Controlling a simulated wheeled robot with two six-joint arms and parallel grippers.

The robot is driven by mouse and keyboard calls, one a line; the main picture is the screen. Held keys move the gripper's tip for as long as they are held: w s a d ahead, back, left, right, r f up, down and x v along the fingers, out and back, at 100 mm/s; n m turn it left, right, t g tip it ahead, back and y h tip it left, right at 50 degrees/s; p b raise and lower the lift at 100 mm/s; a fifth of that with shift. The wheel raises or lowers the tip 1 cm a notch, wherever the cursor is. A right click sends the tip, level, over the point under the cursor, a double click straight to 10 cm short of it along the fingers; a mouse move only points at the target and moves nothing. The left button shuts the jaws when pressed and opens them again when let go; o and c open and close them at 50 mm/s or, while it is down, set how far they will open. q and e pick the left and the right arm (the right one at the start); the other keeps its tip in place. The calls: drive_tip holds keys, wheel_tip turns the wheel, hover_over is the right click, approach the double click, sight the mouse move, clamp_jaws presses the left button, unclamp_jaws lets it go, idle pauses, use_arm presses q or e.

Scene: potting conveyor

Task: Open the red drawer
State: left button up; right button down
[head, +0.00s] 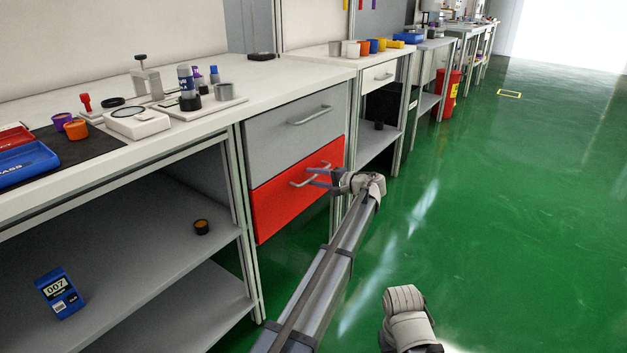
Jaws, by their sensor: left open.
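The red drawer (275,210) is the lower of two drawers under the workbench. Its front looks flush with the frame, so it appears closed. It has a pale metal bar handle (297,184). My left gripper (312,177) is open, its fingers pointing left at the right part of this handle. The fingertips overlap the handle in the head view; whether they touch it I cannot tell. Part of the drawer front is hidden behind the gripper. A pale part of my right arm shows at the bottom, but its fingers are not in view.
A grey drawer (290,122) with its own handle sits directly above. The worktop (290,72) holds small tools and containers. Green floor (500,220) at right is clear.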

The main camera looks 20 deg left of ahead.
use_arm(q)
drive_tip(key=shift+w+a, duration=0.1)
drive_tip(key=shift+a, duration=0.15)
drive_tip(key=shift+c, duration=0.3)
clamp_jaws()
idle(1.0)
